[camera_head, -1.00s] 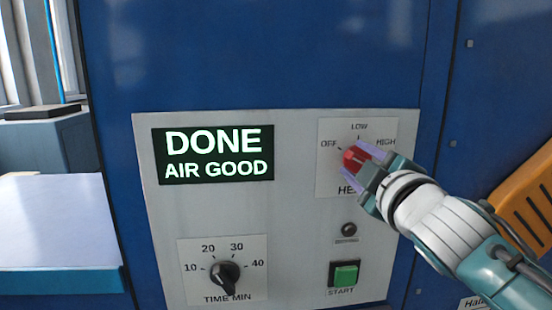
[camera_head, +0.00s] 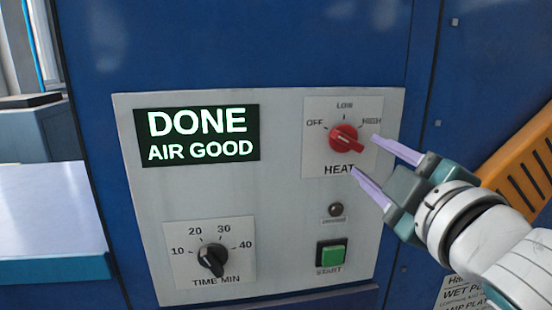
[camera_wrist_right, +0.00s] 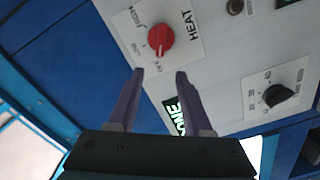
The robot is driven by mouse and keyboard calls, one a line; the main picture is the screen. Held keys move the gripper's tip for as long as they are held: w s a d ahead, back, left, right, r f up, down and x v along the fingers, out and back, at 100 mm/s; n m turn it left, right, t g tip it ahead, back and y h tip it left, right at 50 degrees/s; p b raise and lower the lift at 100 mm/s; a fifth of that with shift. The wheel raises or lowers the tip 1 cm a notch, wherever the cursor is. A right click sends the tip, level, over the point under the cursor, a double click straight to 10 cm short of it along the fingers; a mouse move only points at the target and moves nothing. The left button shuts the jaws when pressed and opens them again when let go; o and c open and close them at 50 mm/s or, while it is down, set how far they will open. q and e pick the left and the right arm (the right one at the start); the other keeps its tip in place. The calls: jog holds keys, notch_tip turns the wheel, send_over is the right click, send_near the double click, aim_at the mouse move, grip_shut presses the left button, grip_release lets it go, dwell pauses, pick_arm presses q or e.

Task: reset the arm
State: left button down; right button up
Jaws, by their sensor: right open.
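My right gripper (camera_head: 365,153) is open and empty, with its two purple fingers apart. It is just right of and below the red HEAT knob (camera_head: 343,138) on the grey control panel (camera_head: 280,190), clear of the knob. In the right wrist view, the gripper (camera_wrist_right: 160,72) points toward the panel, and the red knob (camera_wrist_right: 160,38) shows beyond the fingertips with nothing around it. Its light pointer mark seems to face the OFF side there, but it is small. My left gripper is not in view.
The display (camera_head: 197,136) reads DONE, AIR GOOD. A black TIME MIN knob (camera_head: 212,261), a green START button (camera_head: 331,254) and a small dark lamp (camera_head: 335,209) sit on the panel. An orange slotted part (camera_head: 525,165) stands close behind my right arm. A pale surface (camera_head: 45,210) lies left.

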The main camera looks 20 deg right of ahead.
dwell(0.4)
jog(key=s+a+f+m+g+y, duration=0.2)
jog(key=s+a+f+m+g, duration=0.2)
jog(key=s+f+g, duration=0.5)
jog(key=s+a+f+m+g+y, duration=0.2)
jog(key=s+a+f+m+g, duration=0.3)
jog(key=s, duration=0.7)
notch_tip(320, 180, up, 29)
jog(key=s+n+p, duration=0.1)
jog(key=p, duration=2.9)
jog(key=shift+s+r+n+p, duration=0.15)
jog(key=shift+s+n+p, duration=0.05)
jog(key=shift+n+p, duration=0.15)
